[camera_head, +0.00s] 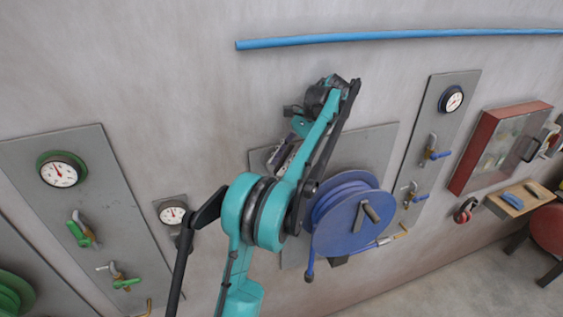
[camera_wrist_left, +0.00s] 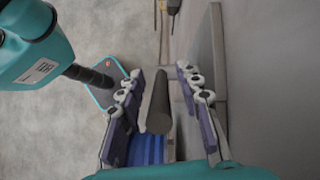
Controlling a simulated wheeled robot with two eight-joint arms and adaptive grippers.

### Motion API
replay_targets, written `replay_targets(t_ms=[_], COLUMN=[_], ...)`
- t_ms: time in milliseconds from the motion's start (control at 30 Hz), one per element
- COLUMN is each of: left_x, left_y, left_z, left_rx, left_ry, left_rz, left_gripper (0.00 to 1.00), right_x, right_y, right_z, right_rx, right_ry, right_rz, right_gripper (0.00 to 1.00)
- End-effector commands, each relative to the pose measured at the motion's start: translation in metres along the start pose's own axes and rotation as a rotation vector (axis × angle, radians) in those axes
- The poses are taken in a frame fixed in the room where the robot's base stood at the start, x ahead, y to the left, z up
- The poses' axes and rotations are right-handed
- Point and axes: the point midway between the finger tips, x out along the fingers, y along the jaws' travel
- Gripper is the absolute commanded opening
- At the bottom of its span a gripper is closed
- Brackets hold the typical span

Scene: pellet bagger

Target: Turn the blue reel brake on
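The blue reel (camera_head: 340,230) is mounted on a grey wall plate (camera_head: 375,150), with a dark crank handle on its front face. My left gripper (camera_head: 283,155) is at the reel's upper left, partly hidden behind my teal arm. In the left wrist view my left gripper (camera_wrist_left: 163,84) is open. A dark cylindrical bar (camera_wrist_left: 159,105), which looks like the brake handle, lies between its fingers, with no clear contact. Blue hose (camera_wrist_left: 147,150) shows below the bar. The brake's setting cannot be read. My right gripper is not in view.
A panel with a gauge (camera_head: 451,99) and blue-handled valves (camera_head: 432,153) is right of the reel. A red cabinet (camera_head: 470,158) is farther right. A green-valve panel (camera_head: 115,220) is at left. A blue pipe (camera_head: 390,36) runs above.

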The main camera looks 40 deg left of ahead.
Motion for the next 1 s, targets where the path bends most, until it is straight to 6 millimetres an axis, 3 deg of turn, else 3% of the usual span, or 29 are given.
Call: replay_targets(t_ms=[300,700,1000], left_x=[-0.005,-0.061,-0.078], left_y=[-0.001,-0.008,-0.01], left_z=[0.004,0.045,0.058], left_rx=[-0.001,-0.001,0.0], left_ry=[0.0,0.0,0.0], left_rz=[-0.001,-0.001,-0.001], left_gripper=[0.34,0.34,0.34], right_x=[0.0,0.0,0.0], right_y=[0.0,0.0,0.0], right_z=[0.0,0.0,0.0], right_rx=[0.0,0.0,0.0], right_ry=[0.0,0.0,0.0], right_rz=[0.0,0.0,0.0], right_gripper=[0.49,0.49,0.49])
